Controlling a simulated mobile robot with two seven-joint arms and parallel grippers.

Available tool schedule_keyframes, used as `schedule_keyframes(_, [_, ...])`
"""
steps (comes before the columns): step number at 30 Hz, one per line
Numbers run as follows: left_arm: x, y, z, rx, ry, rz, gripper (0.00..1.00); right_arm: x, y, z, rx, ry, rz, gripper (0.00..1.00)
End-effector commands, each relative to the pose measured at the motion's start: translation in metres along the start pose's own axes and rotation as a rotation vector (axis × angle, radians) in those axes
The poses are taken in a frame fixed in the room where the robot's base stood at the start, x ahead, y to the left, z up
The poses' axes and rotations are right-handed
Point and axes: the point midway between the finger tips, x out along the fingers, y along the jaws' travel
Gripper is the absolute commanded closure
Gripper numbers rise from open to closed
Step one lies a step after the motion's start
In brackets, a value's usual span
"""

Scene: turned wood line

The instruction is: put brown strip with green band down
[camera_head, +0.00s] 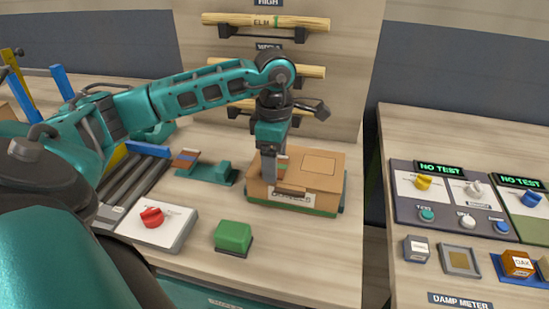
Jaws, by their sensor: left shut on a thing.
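My left gripper (275,178) reaches down in front of the cardboard-coloured box (321,168) on the bench. It is shut on a small brown strip (282,168), mostly hidden by the fingers, with a little green showing at its edge. I cannot tell whether the strip touches the box. Another brown strip with a blue band (185,159) leans on a green stand (208,172) to the left. My right gripper is not in view.
A red knob box (152,218) and a green block (233,236) stand at the bench front. Behind, a rack holds turned wood pieces (265,21). Right, across a gap, a second bench carries damp meter panels (450,193). Bare bench lies right of the green block.

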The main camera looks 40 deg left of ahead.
Motion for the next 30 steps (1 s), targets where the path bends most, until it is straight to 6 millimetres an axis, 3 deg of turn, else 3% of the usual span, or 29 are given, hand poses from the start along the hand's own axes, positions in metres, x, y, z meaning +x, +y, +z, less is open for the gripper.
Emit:
schedule_keyframes(9, [0.0146,-0.0039,0.0002,0.002,0.006,-0.018,0.55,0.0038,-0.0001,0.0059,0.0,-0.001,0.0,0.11])
schedule_keyframes(10, [0.0148,-0.004,0.0003,0.002,0.006,-0.018,0.24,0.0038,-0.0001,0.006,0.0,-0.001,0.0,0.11])
schedule_keyframes(17, [0.0155,-0.0036,0.0009,0.003,0.004,-0.018,0.02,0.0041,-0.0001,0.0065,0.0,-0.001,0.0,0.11])
schedule_keyframes(30, [0.0119,-0.0024,0.0011,0.003,0.003,-0.014,0.02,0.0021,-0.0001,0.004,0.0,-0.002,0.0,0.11])
